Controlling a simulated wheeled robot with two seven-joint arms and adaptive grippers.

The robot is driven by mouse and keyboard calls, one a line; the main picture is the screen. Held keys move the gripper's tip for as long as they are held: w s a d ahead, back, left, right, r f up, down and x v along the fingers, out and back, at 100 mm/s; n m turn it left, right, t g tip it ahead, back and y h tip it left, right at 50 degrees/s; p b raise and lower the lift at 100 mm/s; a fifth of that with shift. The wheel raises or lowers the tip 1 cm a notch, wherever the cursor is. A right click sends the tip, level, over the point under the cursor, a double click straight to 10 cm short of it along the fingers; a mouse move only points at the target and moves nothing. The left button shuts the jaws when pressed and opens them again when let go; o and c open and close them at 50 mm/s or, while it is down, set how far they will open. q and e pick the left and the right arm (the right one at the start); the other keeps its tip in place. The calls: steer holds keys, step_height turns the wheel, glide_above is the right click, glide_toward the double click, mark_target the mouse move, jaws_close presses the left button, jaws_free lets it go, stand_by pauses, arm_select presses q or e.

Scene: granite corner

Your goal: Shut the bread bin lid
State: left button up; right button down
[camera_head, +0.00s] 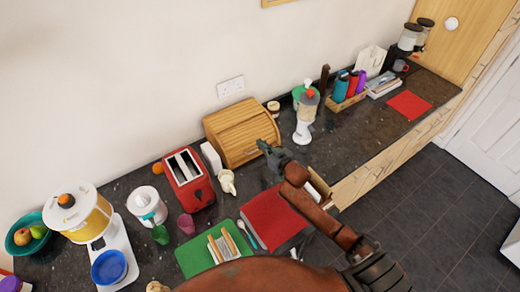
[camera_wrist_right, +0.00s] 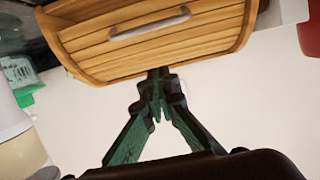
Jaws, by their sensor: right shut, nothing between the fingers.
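The wooden bread bin (camera_head: 238,128) stands against the wall on the dark counter. Its slatted lid (camera_wrist_right: 150,52) spans the curved front in the right wrist view, with a grey bar handle (camera_wrist_right: 150,24) near the top of that picture. Whether a gap remains at the lid's edge cannot be told. My right gripper (camera_head: 266,147) is shut and empty at the bin's right front side. In the wrist view its fingertips (camera_wrist_right: 160,82) overlap the bin's edge; contact is unclear. My left gripper does not show.
A red mat (camera_head: 272,217) and green board (camera_head: 212,250) lie in front.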

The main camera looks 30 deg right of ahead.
steer(key=f, duration=0.5)
steer(key=s+f, duration=0.1)
steer(key=f, duration=0.2)
steer(key=shift+s+b, duration=0.1)
steer(key=shift+b, duration=0.2)
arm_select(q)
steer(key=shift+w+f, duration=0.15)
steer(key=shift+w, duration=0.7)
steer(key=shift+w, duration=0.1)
